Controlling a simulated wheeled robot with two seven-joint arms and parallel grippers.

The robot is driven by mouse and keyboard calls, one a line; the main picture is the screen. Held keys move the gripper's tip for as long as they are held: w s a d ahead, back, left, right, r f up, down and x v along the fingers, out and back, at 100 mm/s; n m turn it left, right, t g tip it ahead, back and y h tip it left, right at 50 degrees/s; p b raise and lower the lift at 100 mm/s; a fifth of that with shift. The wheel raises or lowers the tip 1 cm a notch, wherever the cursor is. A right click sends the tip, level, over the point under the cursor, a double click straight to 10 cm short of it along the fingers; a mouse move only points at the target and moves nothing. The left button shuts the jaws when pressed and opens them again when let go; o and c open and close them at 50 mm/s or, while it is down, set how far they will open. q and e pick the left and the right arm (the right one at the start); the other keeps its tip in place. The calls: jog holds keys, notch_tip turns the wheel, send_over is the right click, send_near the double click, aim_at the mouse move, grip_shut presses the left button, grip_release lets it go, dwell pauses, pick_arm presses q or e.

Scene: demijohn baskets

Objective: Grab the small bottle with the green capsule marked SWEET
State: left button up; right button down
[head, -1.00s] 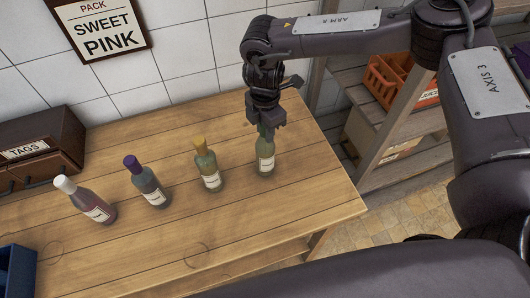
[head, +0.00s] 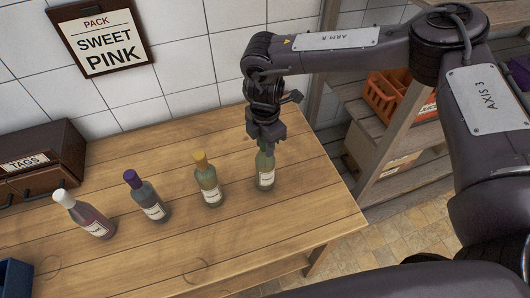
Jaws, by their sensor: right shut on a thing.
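My right gripper (head: 265,141) is shut on the neck of a small green glass bottle (head: 266,173) at the right of the wooden table. This bottle stands upright, and its capsule is hidden by the fingers. Its white label is too small to read. To its left stand a bottle with a yellow capsule (head: 208,184), a bottle with a purple capsule (head: 148,199) and a reddish bottle with a white capsule (head: 84,215). Their labels are not legible to me. My left gripper is not in view.
A sign (head: 99,39) on the tiled wall reads "PACK SWEET PINK". A dark box (head: 40,158) marked TAGS stands at the table's back left, and a blue bin (head: 14,278) at the front left. Shelves with an orange crate (head: 383,103) stand right. The table front (head: 215,240) is clear.

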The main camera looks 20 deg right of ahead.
notch_tip(320, 180, up, 8)
jog(key=b, duration=0.3)
jog(key=shift+w+f, duration=0.15)
jog(key=shift+f, duration=0.05)
notch_tip(320, 180, up, 12)
jog(key=shift+r+b, duration=0.2)
jog(key=shift+b, duration=0.15)
jog(key=shift+f, duration=0.1)
